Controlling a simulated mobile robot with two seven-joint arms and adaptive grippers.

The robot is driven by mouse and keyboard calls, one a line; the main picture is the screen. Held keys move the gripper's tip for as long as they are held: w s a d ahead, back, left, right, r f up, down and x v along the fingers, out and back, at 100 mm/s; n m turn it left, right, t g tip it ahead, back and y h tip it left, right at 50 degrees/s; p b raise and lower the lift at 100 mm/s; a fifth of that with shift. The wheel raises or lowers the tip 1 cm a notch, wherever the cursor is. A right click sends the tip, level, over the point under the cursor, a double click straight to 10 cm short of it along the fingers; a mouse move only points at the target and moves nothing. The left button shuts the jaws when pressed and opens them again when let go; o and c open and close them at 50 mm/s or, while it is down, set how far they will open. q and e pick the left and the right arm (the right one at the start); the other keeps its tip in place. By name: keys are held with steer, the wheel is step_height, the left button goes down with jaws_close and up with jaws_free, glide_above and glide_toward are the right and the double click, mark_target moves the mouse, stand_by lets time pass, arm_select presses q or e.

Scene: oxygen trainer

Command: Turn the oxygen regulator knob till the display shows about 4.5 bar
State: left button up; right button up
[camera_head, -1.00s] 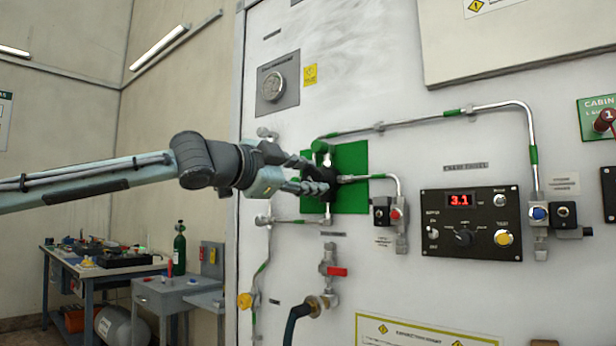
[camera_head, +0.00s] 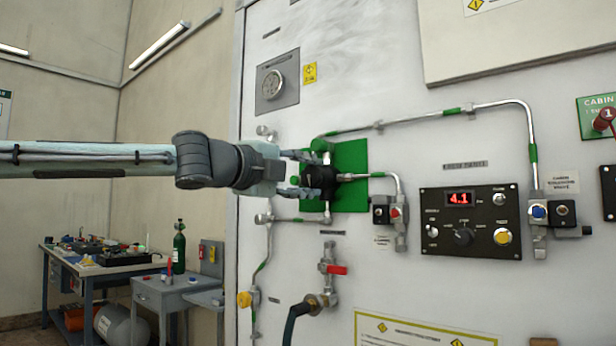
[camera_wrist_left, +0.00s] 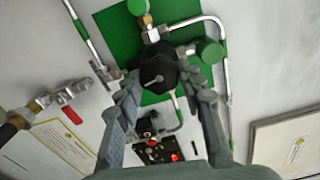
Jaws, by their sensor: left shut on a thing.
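The black regulator knob (camera_head: 322,178) sits in front of a green plate (camera_head: 351,160) on the white panel. My left gripper (camera_head: 306,174) reaches in from the left, its fingers around the knob and shut on it. In the left wrist view the knob (camera_wrist_left: 159,72) shows between the two fingertips of my left gripper (camera_wrist_left: 160,84). The red display (camera_head: 459,199) on the black control box reads 4.1. My right gripper is not in view.
Metal pipes (camera_head: 440,113) with green bands run across the panel. A red-handled valve (camera_head: 336,269) with a dark hose is below the knob. A workbench (camera_head: 100,262) and a green cylinder (camera_head: 179,248) stand at the left.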

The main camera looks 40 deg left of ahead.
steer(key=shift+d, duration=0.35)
arm_select(q)
steer(key=o, duration=1.2)
steer(key=shift+c, duration=0.2)
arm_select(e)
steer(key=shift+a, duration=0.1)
arm_select(q)
steer(key=s, duration=1.2)
steer(key=shift+a, duration=0.45)
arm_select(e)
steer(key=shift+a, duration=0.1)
